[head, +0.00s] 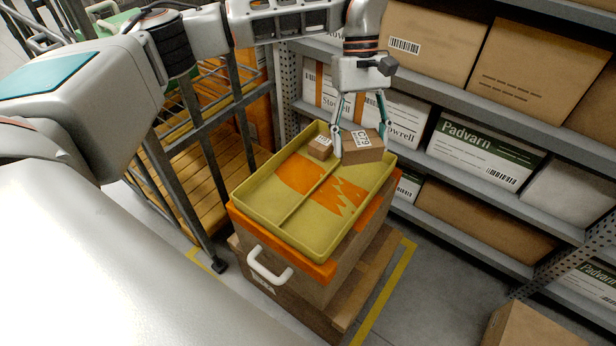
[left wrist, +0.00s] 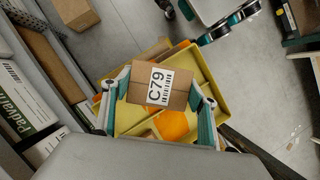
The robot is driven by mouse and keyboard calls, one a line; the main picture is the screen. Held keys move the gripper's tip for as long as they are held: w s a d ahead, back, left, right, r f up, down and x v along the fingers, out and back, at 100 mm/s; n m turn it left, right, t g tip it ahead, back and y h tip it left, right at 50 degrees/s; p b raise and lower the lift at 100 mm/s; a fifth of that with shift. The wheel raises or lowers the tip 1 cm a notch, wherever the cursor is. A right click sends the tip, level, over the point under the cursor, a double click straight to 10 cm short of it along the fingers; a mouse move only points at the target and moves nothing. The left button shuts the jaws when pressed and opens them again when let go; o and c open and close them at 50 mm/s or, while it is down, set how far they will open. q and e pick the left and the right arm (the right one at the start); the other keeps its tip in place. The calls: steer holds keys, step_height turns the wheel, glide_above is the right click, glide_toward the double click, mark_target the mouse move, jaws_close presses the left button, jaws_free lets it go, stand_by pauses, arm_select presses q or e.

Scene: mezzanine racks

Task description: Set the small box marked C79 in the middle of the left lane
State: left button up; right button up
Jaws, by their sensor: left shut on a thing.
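The small box marked C79 (head: 364,146) is brown cardboard with a white label. My left gripper (head: 361,140) is shut on it, with a finger at each side. In the left wrist view the label on the box (left wrist: 158,86) faces the camera. The box is over the far end of the right lane of a yellow tray (head: 312,246); I cannot tell whether it touches the tray. A thin divider splits the tray lengthwise. The left lane (head: 262,193) holds another small labelled box (head: 320,147) at its far end.
Racks with cartons (head: 485,148) stand close on the right. A dark metal railing (head: 205,135) stands on the left. The near part of the left lane is clear.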

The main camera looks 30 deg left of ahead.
arm_select(q)
steer(key=w+a+f+n+t+h+b, duration=0.15)
steer(key=a+n, duration=0.25)
steer(key=a, duration=0.5)
steer(key=w+a+f+n+t+b, duration=0.1)
steer(key=w+a+n+t, duration=0.2)
steer(key=a, duration=0.6)
steer(key=shift+n+g, duration=0.7)
steer(key=shift+g, duration=0.05)
steer(key=f, duration=0.4)
steer(key=f+b, duration=0.1)
steer(key=f, duration=0.4)
steer(key=f+b, duration=0.1)
steer(key=f, duration=0.4)
steer(key=shift+s+a+f, duration=0.15)
steer(key=shift+a+f, duration=0.1)
step_height(320, 180, down, 4)
steer(key=shift+f+b, duration=0.1)
steer(key=shift+b, duration=0.45)
steer(key=shift+f, duration=0.3)
steer(key=shift+r, duration=0.1)
steer(key=o, duration=1.1)
steer(key=shift+f, duration=0.2)
arm_select(e)
steer(key=shift+w+a+f, duration=0.1)
steer(key=shift+w+f, duration=0.15)
steer(key=shift+f, duration=0.4)
steer(key=shift+w+f, duration=0.25)
steer(key=shift+f, duration=0.35)
